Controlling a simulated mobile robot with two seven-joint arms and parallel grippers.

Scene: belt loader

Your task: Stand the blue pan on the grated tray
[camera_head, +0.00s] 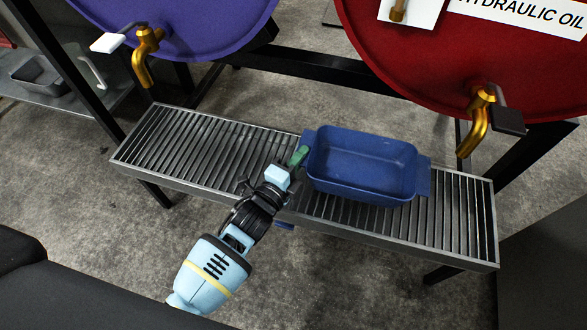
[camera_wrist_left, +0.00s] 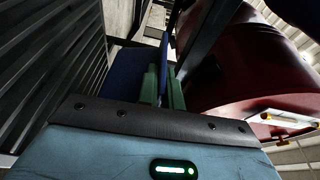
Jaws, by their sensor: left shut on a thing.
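The blue pan (camera_head: 365,165) is upright, open side up, over the right half of the grated tray (camera_head: 190,140). I cannot tell whether its base touches the slats. My left gripper (camera_head: 299,156) is shut on the pan's left end, its green fingertips at the rim there. In the left wrist view the green fingers (camera_wrist_left: 163,88) clasp a thin blue edge of the pan (camera_wrist_left: 123,72), with the tray's slats (camera_wrist_left: 50,50) to the left. My right gripper is not in view.
A purple drum (camera_head: 200,25) and a red drum (camera_head: 430,50) stand behind the tray, their brass taps (camera_head: 146,55) (camera_head: 477,125) reaching toward it. The tray's left half is bare. A grey shelf with a grey pan (camera_head: 42,77) is at the far left.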

